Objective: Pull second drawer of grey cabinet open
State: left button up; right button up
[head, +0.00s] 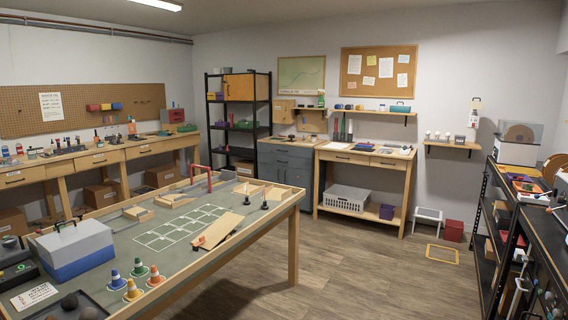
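The grey cabinet (286,170) stands against the back wall, left of a wooden workbench. It has a blue-grey front with several stacked drawers, which look shut. Its second drawer from the top (284,163) appears flush with the front. The lower part of the cabinet is partly hidden by the large course table in front. The cabinet is far across the room. Neither of my grippers is in the head view.
The course table (140,262) with cones and ramps fills the left foreground. Wooden floor (370,275) lies clear between it and the black shelving (490,235) at right. A step stool (427,220), a red box (453,231) and a yellow floor frame (442,254) are near the back wall.

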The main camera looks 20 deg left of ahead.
aim_at(290, 158)
jog(key=i+j, duration=0.15)
jog(key=i, duration=0.25)
jog(key=i+j+u, duration=0.15)
jog(key=i, duration=0.25)
jog(key=i+z, duration=0.25)
jog(key=i, duration=0.7)
jog(key=i+j+z, duration=0.25)
jog(key=i, duration=0.65)
jog(key=i+u, duration=0.15)
jog(key=i, duration=0.45)
jog(key=i+l+u, duration=0.2)
jog(key=i, duration=0.45)
jog(key=i+l+u, duration=0.15)
jog(key=i, duration=1.4)
jog(key=i+j+z, duration=0.1)
jog(key=i, duration=0.85)
